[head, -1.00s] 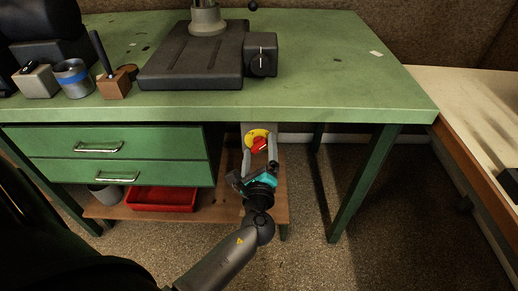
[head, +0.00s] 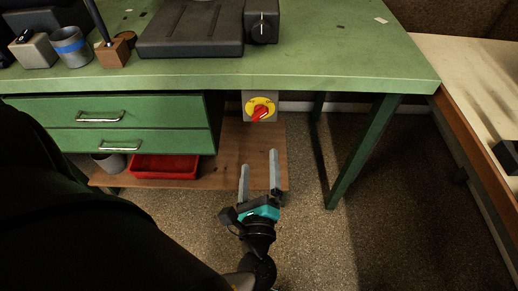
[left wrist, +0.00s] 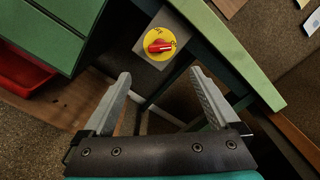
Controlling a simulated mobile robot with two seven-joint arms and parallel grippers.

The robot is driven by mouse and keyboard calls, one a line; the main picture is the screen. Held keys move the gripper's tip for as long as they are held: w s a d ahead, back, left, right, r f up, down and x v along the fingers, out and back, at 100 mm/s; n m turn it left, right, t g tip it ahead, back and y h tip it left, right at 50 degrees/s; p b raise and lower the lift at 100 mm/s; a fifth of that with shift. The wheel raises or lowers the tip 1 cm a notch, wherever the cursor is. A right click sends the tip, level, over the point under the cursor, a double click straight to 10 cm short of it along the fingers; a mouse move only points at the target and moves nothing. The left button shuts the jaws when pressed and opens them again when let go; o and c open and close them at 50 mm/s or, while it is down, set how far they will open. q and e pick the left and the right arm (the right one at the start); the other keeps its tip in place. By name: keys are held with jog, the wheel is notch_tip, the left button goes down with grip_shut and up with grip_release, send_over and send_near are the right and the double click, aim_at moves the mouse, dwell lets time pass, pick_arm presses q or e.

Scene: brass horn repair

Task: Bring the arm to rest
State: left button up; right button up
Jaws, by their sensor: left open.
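My left gripper (head: 259,172) is open and empty in the head view, in front of the green workbench (head: 300,73) and above the floor and low wooden shelf. A grey switch box with a yellow plate and a red rotary knob (head: 260,112) hangs under the bench top, beyond the fingertips and apart from them. In the left wrist view both fingers (left wrist: 158,90) stand wide apart, and the red knob (left wrist: 159,46) shows past them, touching neither. My right gripper is in neither view.
Green drawers (head: 110,122) with metal handles are left of the switch. A red bin (head: 165,167) stands on the wooden shelf (head: 232,150). A bench leg (head: 360,150) and a pale side table (head: 465,75) are on the right. The floor between them is clear.

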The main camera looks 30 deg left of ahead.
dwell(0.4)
pick_arm(q)
jog(key=s+a+f+n+g+h, duration=0.1)
jog(key=s+f+n+g+h, duration=0.15)
jog(key=f, duration=0.65)
jog(key=s+a+f+n+g+h, duration=0.15)
jog(key=f+n+g, duration=0.25)
jog(key=f, duration=0.6)
jog(key=s+d+f+n+g+h, duration=0.3)
jog(key=s+f+n+g+h, duration=0.25)
jog(key=s+f+n, duration=0.7)
jog(key=s+r+g+p, duration=0.2)
jog(key=s+r+p, duration=1)
jog(key=p, duration=0.9)
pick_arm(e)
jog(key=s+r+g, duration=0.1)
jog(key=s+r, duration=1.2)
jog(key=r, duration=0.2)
pick_arm(q)
jog(key=f+b, duration=0.3)
jog(key=b, duration=0.1)
jog(key=shift+w+f+m, duration=0.25)
jog(key=shift+f+m, duration=0.05)
jog(key=shift+f, duration=0.1)
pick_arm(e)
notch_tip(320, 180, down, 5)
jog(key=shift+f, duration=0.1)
